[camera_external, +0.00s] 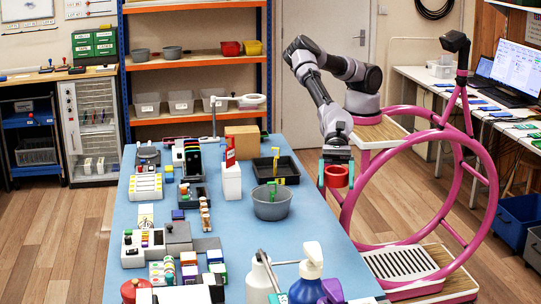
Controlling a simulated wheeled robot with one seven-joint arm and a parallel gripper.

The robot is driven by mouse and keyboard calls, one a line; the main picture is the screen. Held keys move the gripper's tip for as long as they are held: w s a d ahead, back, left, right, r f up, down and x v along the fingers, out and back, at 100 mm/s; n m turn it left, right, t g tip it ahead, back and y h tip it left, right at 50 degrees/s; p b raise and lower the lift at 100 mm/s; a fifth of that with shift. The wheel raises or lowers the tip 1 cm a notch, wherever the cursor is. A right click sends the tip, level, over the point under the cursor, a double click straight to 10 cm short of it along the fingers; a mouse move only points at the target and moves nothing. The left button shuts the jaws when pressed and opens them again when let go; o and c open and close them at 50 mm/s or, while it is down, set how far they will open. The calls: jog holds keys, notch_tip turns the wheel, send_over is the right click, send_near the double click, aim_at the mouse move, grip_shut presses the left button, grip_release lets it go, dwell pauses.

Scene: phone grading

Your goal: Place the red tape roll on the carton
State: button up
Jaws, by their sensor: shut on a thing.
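My gripper (336,178) hangs pointing down just right of the blue table's right edge in the picture. Its two teal fingers are shut on the red tape roll (337,176), one on either side of it. The roll is held up in the air, apart from the table. The carton (242,140), a plain brown box, stands at the far end of the blue table (308,247), to the left of and beyond my gripper. Its lower part is partly hidden by things in front of it.
A black tray (290,165), a grey bowl (271,204) and a white box (231,181) with a red item on top stand near the carton. Bottles (305,280) stand at the near end. Several small items crowd the table's left side. The right middle strip is clear.

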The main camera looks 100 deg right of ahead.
jog(key=w+d+f+m+t, duration=0.1)
jog(key=w+d, duration=1)
jog(key=w, duration=0.1)
jog(key=w+d+m+t+h, duration=0.1)
jog(key=w+d, duration=0.5)
jog(key=d, duration=0.6)
jog(key=w+d+m+t+h, duration=0.15)
jog(key=w+d, duration=0.35)
jog(key=d, duration=0.8)
jog(key=w+d+m+t+h, duration=0.15)
jog(key=w+d, duration=0.45)
jog(key=d, duration=0.6)
jog(key=m+t+h, duration=0.4)
jog(key=m, duration=0.2)
send_over(235, 131)
notch_tip(235, 131, down, 10)
jog(key=shift+s+d+r, duration=0.1)
jog(key=shift+r, duration=0.15)
jog(key=shift+f, duration=2.05)
